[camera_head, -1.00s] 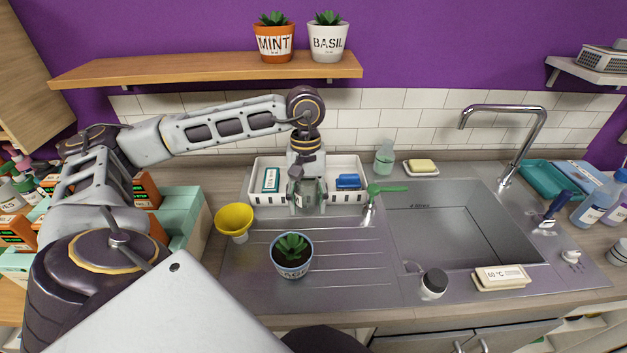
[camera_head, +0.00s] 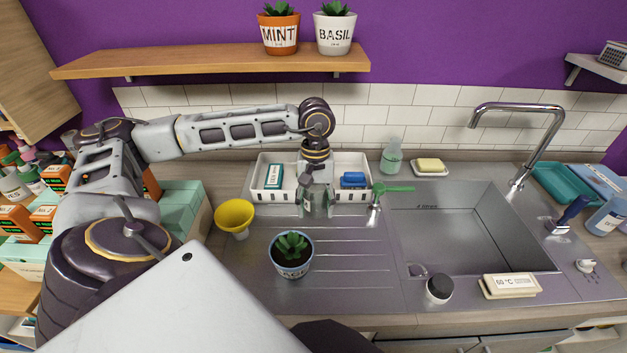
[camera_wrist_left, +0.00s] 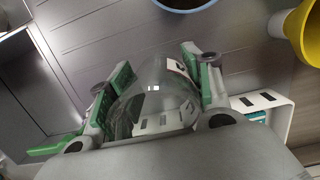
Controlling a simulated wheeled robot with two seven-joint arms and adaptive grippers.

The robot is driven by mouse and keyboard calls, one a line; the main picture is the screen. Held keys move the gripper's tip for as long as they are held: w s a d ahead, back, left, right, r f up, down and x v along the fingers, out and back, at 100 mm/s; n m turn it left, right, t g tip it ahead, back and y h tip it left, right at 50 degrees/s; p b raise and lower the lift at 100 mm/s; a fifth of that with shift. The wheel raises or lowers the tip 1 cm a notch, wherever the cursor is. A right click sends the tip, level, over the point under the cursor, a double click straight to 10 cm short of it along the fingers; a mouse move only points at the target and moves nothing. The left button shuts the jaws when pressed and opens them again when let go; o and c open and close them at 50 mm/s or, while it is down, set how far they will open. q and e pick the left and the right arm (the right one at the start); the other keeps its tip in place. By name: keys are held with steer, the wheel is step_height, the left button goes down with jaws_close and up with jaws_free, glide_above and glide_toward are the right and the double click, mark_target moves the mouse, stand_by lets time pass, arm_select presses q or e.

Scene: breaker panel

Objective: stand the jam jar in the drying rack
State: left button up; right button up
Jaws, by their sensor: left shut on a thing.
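My left gripper (camera_head: 317,206) is shut on the jam jar (camera_head: 318,198), a clear glass jar, at the front side of the white drying rack (camera_head: 262,197). In the left wrist view the jar (camera_wrist_left: 152,100) sits between the two green-and-grey fingers (camera_wrist_left: 155,68), with part of a label showing. The jar's lower end is hard to make out in the head view, so I cannot tell whether it touches anything. The rack holds a teal-and-white box (camera_head: 274,176) at left and blue sponges (camera_head: 353,179) at right. My right gripper is not in view.
A yellow funnel-like cup (camera_head: 234,216) and a potted succulent (camera_head: 292,256) stand on the ribbed drainer. The sink (camera_head: 470,240) lies right of that. A soap bottle (camera_head: 391,157) stands behind.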

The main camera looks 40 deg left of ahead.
mark_target(315, 187)
arm_select(q)
steer(key=w+a, duration=0.2)
steer(key=w+a+p, duration=0.1)
steer(key=w+a, duration=0.1)
steer(key=shift+w, duration=0.4)
steer(key=w+a, duration=0.2)
steer(key=w, duration=0.1)
steer(key=w+a+f+p, duration=0.1)
steer(key=w+a, duration=0.1)
steer(key=w+a+f+p, duration=0.1)
steer(key=w+a, duration=0.2)
steer(key=shift+w+a, duration=0.1)
steer(key=shift+w, duration=0.2)
steer(key=shift+f, duration=0.2)
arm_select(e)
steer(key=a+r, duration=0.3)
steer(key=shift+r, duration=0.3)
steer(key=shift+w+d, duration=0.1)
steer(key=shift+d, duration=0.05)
